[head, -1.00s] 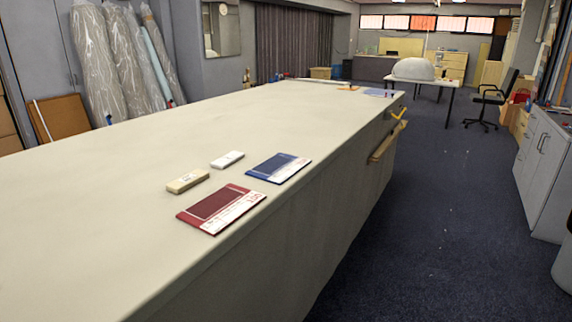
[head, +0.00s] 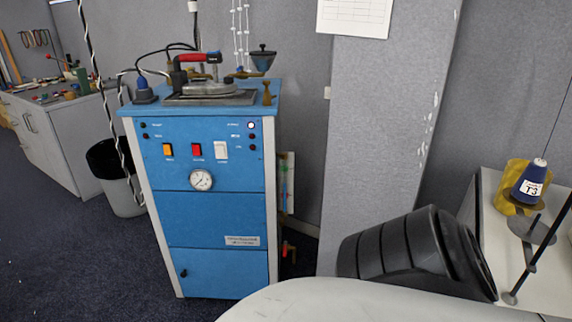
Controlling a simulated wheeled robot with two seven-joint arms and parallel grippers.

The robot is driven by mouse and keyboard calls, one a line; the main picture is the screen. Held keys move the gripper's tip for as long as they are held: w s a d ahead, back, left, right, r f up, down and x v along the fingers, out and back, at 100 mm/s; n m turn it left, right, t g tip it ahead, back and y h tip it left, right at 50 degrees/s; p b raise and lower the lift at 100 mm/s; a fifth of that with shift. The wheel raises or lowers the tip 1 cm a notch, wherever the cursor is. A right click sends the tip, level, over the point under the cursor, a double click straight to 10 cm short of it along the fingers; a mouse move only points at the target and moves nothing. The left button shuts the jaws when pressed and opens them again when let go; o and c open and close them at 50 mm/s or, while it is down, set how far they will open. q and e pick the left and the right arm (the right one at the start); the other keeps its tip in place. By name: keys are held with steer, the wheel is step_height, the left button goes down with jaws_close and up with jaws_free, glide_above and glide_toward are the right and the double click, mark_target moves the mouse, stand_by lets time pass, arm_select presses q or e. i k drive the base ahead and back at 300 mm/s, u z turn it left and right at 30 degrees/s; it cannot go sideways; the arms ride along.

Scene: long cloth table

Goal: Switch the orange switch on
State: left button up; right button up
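The orange switch (head: 168,150) is a small rocker at the left of a row of switches on the upper front of a blue machine (head: 215,220). A red switch (head: 196,150) and a white switch (head: 221,150) sit to its right. A round gauge (head: 201,180) is below them. The orange switch is too small to tell whether it is on or off. Neither of my grippers is in view.
A pale rounded surface (head: 370,303) and a black ribbed object (head: 415,255) stand at the front right. An iron (head: 205,88) rests on the machine's top. Dark carpet (head: 60,250) is clear at front left.

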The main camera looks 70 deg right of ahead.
mark_target(166, 148)
steer(key=z, duration=1.85)
